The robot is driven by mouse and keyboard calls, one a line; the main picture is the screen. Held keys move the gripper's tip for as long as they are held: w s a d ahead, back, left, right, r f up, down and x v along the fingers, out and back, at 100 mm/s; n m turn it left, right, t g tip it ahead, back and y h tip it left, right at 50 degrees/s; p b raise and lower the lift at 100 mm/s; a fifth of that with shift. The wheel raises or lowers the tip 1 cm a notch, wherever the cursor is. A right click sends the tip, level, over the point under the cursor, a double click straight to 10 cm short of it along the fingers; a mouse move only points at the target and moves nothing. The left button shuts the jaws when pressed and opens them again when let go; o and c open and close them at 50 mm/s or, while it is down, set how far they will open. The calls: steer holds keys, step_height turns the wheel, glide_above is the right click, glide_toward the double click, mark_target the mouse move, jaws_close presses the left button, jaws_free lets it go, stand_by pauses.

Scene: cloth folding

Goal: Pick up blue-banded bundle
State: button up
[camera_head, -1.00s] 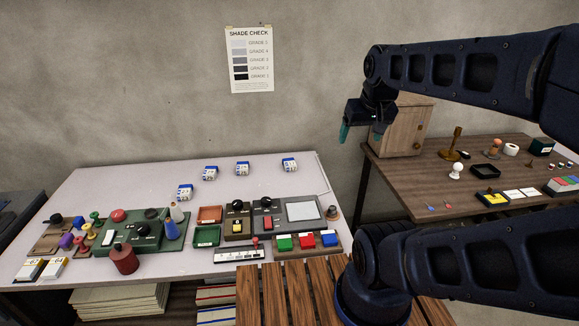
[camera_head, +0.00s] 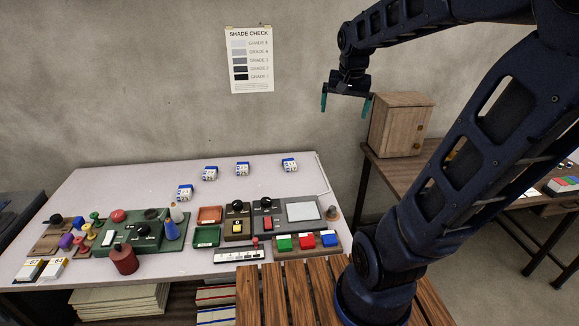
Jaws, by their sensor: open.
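My gripper (camera_head: 346,101) is open and empty, its two teal fingers pointing down in front of the wall, well above the white table (camera_head: 110,185). Low under the table, a pale flat stack with a blue stripe (camera_head: 216,316) shows at the bottom edge of the picture, partly cut off. A similar stack with a red stripe (camera_head: 215,294) lies just above it. Several small white blocks with blue markings, such as one (camera_head: 290,165), stand on the tabletop. I cannot tell for sure which of these is the blue-banded bundle. My gripper touches none of them.
A green control panel (camera_head: 145,232), a dark red canister (camera_head: 124,259) and button boxes crowd the table's front. A slatted wooden surface (camera_head: 290,295) is in front. A wooden cabinet (camera_head: 398,125) stands right of my gripper. The table's back left is clear.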

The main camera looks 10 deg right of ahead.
steer(key=w+a+f+m+g, duration=0.1)
steer(key=w+f+m, duration=0.1)
steer(key=w, duration=0.5)
steer(key=w+a+f+m, duration=0.1)
steer(key=w+m, duration=0.1)
steer(key=w, duration=0.5)
steer(key=m+g+h, duration=0.2)
steer(key=m+h, duration=0.2)
steer(key=m, duration=0.5)
glide_above(289, 162)
steer(key=a, duration=0.5)
step_height(289, 162, down, 33)
steer(key=x, duration=0.5)
steer(key=shift+s+d+f, duration=0.1)
steer(key=shift+d, duration=0.25)
steer(key=shift+d+x, duration=0.2)
steer(key=shift+x, duration=1.05)
steer(key=shift+d+x, duration=0.15)
steer(key=shift+x, duration=1.1)
steer(key=c, duration=0.9)
step_height(289, 162, up, 20)
steer(key=shift+r, duration=0.1)
